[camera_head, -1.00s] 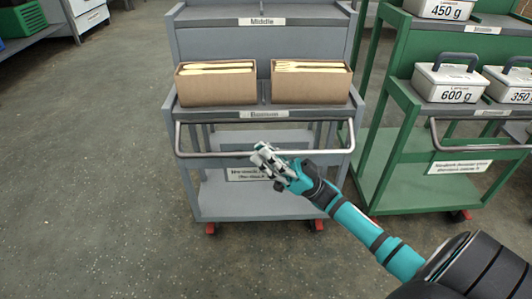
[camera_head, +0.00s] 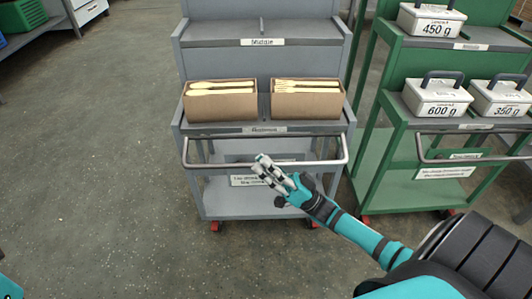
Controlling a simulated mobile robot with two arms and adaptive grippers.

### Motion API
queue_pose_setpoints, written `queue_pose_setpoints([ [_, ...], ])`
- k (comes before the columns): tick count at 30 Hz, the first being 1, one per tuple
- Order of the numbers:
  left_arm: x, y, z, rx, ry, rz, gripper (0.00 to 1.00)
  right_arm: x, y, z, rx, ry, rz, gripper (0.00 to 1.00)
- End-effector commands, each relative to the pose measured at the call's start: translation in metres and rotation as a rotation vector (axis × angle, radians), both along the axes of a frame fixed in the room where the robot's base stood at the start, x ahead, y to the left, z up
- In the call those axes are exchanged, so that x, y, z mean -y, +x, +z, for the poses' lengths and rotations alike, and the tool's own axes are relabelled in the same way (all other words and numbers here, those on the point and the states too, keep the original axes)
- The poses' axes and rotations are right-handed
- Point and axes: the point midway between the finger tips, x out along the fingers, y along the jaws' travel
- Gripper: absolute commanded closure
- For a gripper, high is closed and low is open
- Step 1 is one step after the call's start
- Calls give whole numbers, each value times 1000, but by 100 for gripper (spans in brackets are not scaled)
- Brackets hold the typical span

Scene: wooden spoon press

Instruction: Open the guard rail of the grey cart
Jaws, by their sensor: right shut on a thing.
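The grey cart (camera_head: 262,58) stands upright ahead of me. Its guard rail (camera_head: 215,165) is a metal bar across the front, below the bottom shelf's edge, joined at both sides by bent ends. My right gripper (camera_head: 264,167) reaches in from the lower right and is shut on the rail near its middle. The fingers hide that part of the bar. My left gripper is out of view; only a bit of teal, likely my left arm, shows at the lower left corner.
Two cardboard boxes of wooden pieces (camera_head: 220,105) (camera_head: 306,105) stand on the grey cart's bottom shelf. A green cart (camera_head: 395,125) with labelled weights (camera_head: 437,100) stands close on the right. The floor (camera_head: 90,170) to the left is clear.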

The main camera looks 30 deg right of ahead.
Motion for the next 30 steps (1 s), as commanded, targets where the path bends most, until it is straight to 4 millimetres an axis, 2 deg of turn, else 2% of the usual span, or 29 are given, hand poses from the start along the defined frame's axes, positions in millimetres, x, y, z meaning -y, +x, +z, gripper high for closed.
queue_pose_setpoints([
  [1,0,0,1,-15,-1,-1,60,2,1,7,-5,9,-8,100],
  [12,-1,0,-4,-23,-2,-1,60,2,1,4,-15,17,-8,100],
  [13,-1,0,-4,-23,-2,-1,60,3,1,4,-15,17,-8,88],
  [18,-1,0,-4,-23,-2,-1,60,2,1,3,-15,16,-6,66],
  [26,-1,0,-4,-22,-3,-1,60,1,0,2,-17,14,-3,64],
  [30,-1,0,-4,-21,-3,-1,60,5,-4,-5,-21,13,-4,64],
])
